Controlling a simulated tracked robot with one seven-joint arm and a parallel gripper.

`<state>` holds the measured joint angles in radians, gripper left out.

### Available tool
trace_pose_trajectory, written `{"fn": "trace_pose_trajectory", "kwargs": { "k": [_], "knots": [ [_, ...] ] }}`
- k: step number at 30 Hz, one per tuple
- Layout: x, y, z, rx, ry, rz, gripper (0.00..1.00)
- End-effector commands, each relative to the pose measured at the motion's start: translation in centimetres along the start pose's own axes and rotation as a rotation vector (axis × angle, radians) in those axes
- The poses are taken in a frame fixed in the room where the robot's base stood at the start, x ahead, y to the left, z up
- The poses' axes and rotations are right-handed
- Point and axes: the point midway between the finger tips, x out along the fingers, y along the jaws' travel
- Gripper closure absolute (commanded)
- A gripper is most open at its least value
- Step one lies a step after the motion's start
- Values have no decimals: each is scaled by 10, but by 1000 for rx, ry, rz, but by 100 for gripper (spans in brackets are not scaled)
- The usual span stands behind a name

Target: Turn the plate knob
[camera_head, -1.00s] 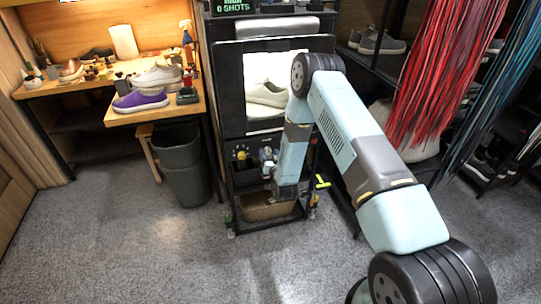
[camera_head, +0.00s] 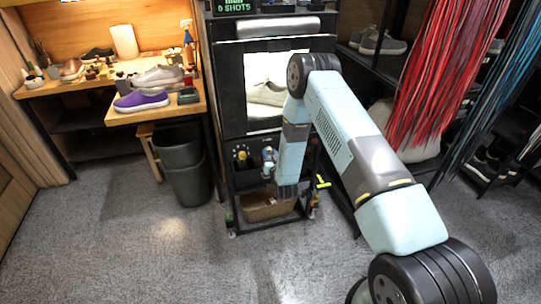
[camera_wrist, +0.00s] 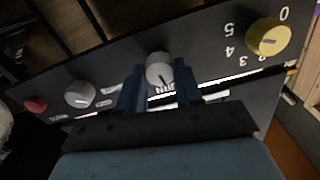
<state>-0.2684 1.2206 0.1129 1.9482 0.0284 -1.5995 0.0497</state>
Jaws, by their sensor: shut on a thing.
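The black control panel (camera_wrist: 215,50) fills the middle of the wrist view. A round pale knob (camera_wrist: 158,68) with a dark pointer line sits at its centre. My gripper (camera_wrist: 159,84) has one blue finger on each side of this pale knob and is shut on it. A yellow knob (camera_wrist: 268,37) with a number scale is to the right, and a grey knob (camera_wrist: 79,95) is to the left. The labels are too small to read, so I cannot tell which is the plate knob. In the head view, my gripper (camera_head: 269,160) is at the panel, right of the yellow knob (camera_head: 241,155).
The panel belongs to a black machine (camera_head: 228,100) with a pale shoe (camera_head: 268,93) behind its window. A red button (camera_wrist: 36,105) is at the panel's left end. A basket (camera_head: 268,208) sits below, and a grey bin (camera_head: 183,165) stands left of the machine.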

Motion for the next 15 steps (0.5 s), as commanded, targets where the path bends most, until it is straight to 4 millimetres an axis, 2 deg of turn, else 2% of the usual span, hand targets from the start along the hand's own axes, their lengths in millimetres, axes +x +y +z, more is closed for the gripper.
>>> {"fn": "trace_pose_trajectory", "kwargs": {
  "k": [15],
  "knots": [
    [0, -1, 1, -424, -1, 1, 96]
  ]
}}
